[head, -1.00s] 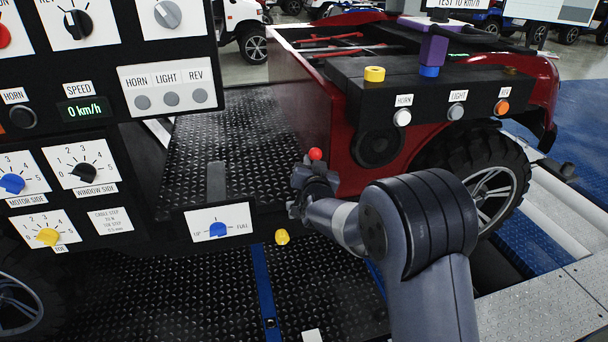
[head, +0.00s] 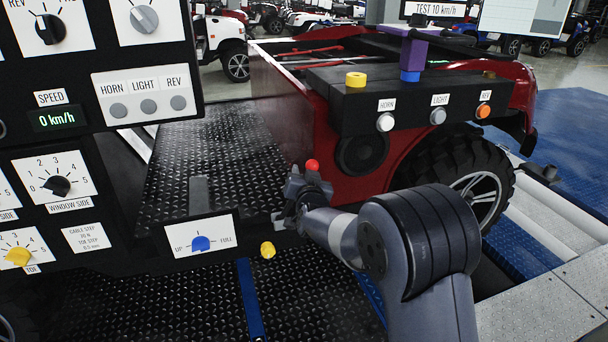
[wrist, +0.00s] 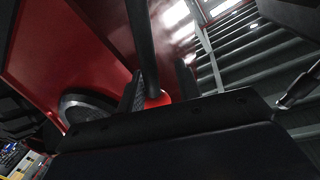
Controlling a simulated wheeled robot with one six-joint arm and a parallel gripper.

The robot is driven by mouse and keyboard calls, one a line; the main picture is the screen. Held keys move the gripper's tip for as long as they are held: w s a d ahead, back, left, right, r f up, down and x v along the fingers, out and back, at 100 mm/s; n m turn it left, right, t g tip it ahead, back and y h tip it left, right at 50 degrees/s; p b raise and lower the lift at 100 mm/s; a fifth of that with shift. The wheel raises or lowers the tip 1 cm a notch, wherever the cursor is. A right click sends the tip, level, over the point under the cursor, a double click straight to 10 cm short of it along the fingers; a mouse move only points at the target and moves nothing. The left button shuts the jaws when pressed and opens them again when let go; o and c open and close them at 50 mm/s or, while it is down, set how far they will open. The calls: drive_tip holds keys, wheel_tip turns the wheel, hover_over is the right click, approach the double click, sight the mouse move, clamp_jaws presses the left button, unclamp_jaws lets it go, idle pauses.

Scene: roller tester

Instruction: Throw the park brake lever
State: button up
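The park brake lever shows as a red ball knob (head: 312,165) beside the red vehicle's side panel. In the wrist view the red knob (wrist: 158,99) sits at the end of a dark rod (wrist: 141,40). My gripper (head: 308,186) is at the lever, with the knob showing just above it in the head view. In the wrist view my gripper (wrist: 163,87) has one finger on each side of the knob and rod. A gap seems to show at the right finger, so the fingers look open around the lever. The lever's base is hidden.
A black control panel (head: 90,200) with dials stands at left. The box with HORN, LIGHT and REV buttons (head: 420,110) is above right. A wheel (head: 475,195) is at right.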

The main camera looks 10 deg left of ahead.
drive_tip(key=shift+r, duration=0.1)
drive_tip(key=b+v, duration=0.1)
drive_tip(key=v, duration=0.9)
drive_tip(key=shift+s, duration=0.4)
drive_tip(key=shift+d, duration=0.2)
